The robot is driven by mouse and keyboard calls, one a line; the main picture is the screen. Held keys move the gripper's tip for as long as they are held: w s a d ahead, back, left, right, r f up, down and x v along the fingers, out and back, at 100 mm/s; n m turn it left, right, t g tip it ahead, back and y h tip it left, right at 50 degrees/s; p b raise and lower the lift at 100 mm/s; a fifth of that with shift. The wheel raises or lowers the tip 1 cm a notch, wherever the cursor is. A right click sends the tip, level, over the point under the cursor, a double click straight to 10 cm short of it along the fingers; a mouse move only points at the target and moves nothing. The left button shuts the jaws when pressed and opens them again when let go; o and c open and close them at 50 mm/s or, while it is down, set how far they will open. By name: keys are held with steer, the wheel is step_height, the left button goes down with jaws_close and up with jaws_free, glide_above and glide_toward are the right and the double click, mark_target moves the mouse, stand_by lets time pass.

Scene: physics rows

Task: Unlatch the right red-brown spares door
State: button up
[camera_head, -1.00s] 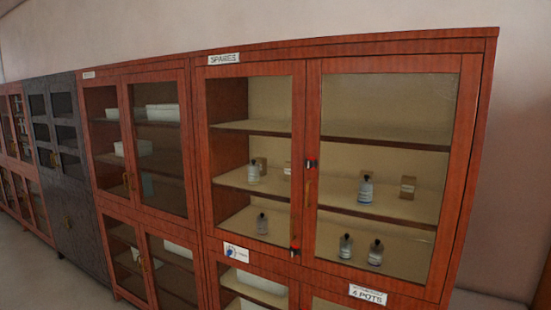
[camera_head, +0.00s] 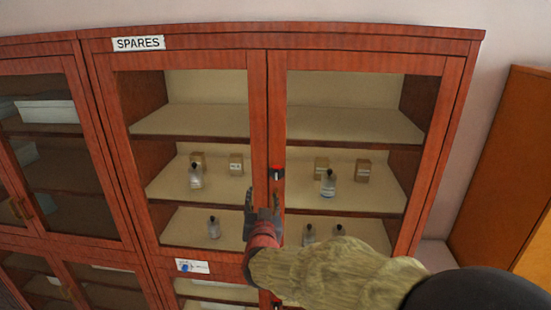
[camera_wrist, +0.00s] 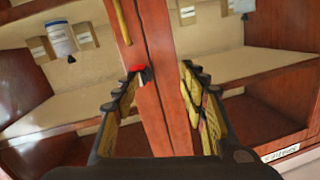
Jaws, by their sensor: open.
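The right red-brown spares door (camera_head: 277,110) has a glass pane and looks shut. A small black-and-red latch (camera_head: 277,173) sits on its left stile, beside the seam with the left door (camera_head: 257,110). My gripper (camera_head: 263,202) is open and empty, just below the latch in the head view. The wrist view is upside down. There the latch (camera_wrist: 138,71) shows by the tip of the left finger, and the seam runs between the spread fingers (camera_wrist: 163,72). The right door's brass handle (camera_wrist: 121,22) is beyond the latch; my gripper hides it in the head view. I cannot tell whether the fingers touch anything.
A SPARES label (camera_head: 138,43) is at the cabinet's top left. Bottles (camera_head: 328,184) and small boxes (camera_head: 362,170) stand on shelves behind the glass. Another red-brown cabinet (camera_head: 85,150) adjoins at the left. An orange-brown cabinet (camera_head: 500,165) stands at the right.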

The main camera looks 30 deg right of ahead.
mark_target(276, 176)
steer(key=w+d+h+p, duration=0.1)
steer(key=w+d, duration=0.1)
steer(key=w+d+r+m+p, duration=0.1)
steer(key=w+d, duration=0.1)
steer(key=d, duration=0.1)
steer(key=w+d+h+p, duration=0.1)
steer(key=w+d, duration=0.1)
steer(key=d, duration=0.1)
steer(key=shift+r+h, duration=0.3)
steer(key=shift+r, duration=0.05)
steer(key=c, duration=0.3)
steer(key=shift+a, duration=0.1)
steer(key=c, duration=0.8)
jaws_close()
